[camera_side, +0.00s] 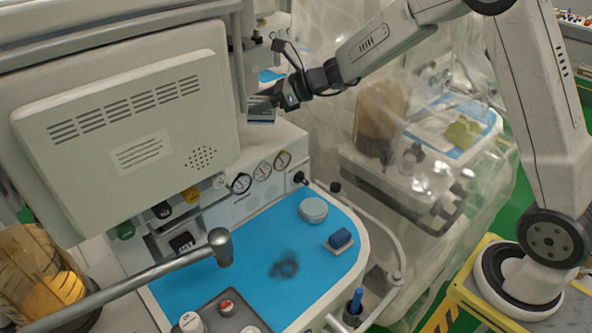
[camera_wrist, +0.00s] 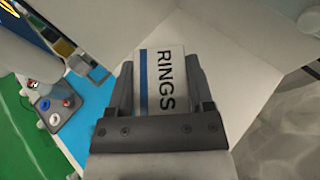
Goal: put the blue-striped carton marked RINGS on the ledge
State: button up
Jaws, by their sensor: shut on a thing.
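The white carton with a blue stripe, marked RINGS (camera_wrist: 165,75), is between the two dark fingers of my gripper (camera_wrist: 160,90) in the wrist view. The pale ledge (camera_side: 283,138) is the flat top above the gauges, beside the monitor panel. The carton is over or at the ledge's back part; I cannot tell if it touches. The ledge also shows in the wrist view (camera_wrist: 228,85).
The large monitor panel (camera_side: 130,130) stands close left of my gripper. Clear plastic sheeting (camera_side: 335,60) hangs to the right. A metal arm (camera_side: 130,287) crosses the front left.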

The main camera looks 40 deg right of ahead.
jog(key=shift+w+a+f, duration=0.1)
jog(key=shift+w+f, duration=0.7)
jog(key=shift+f, duration=0.2)
jog(key=shift+w+a+f, duration=0.1)
jog(key=shift+w+f, duration=0.7)
jog(key=shift+f, duration=0.15)
jog(key=shift+w+f, duration=0.25)
jog(key=shift+f, duration=1.55)
jog(key=shift+f, duration=0.15)
jog(key=o, duration=1.3)
jog(key=shift+c, duration=0.2)
jog(key=shift+r, duration=0.2)
jog(key=v, duration=1.2)
